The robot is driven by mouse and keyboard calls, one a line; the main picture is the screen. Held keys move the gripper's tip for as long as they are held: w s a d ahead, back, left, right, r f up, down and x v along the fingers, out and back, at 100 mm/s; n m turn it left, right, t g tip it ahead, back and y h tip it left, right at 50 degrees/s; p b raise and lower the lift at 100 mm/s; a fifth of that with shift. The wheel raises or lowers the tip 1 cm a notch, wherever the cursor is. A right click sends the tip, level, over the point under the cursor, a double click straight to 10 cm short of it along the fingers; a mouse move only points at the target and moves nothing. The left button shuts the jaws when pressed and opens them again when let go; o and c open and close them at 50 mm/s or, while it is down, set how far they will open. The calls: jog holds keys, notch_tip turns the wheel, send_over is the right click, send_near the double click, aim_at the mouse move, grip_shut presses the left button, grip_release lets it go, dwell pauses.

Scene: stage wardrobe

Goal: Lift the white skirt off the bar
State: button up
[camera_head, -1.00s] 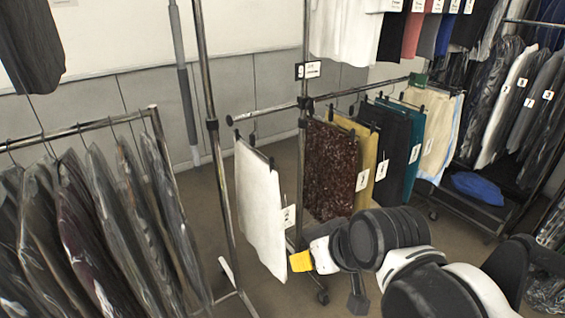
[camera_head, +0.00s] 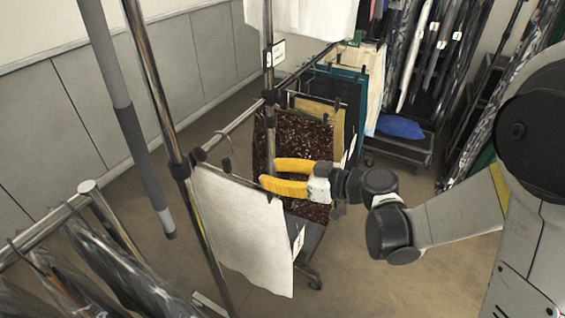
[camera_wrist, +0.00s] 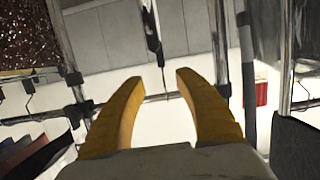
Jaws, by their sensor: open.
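The white skirt (camera_head: 240,230) hangs from a hanger at the near end of the rack bar (camera_head: 236,124) in the head view. Its hanger hook (camera_head: 226,143) shows at the bar above it. My gripper (camera_head: 268,174) is open and empty, its yellow fingers pointing left at the skirt's upper right edge. Whether a finger touches the cloth I cannot tell.
A dark red sequined skirt (camera_head: 290,140) hangs just behind my gripper, with yellow, dark and teal garments beyond it. An upright pole (camera_head: 269,90) stands close to the fingers. Bagged garments (camera_head: 115,265) hang at lower left. The floor (camera_head: 370,280) at right is clear.

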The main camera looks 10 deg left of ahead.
aim_at(229, 166)
jog(key=b+x, duration=0.2)
jog(key=x, duration=1.3)
jog(key=shift+b, duration=0.3)
grip_shut()
jog(key=shift+o, duration=1.6)
grip_release()
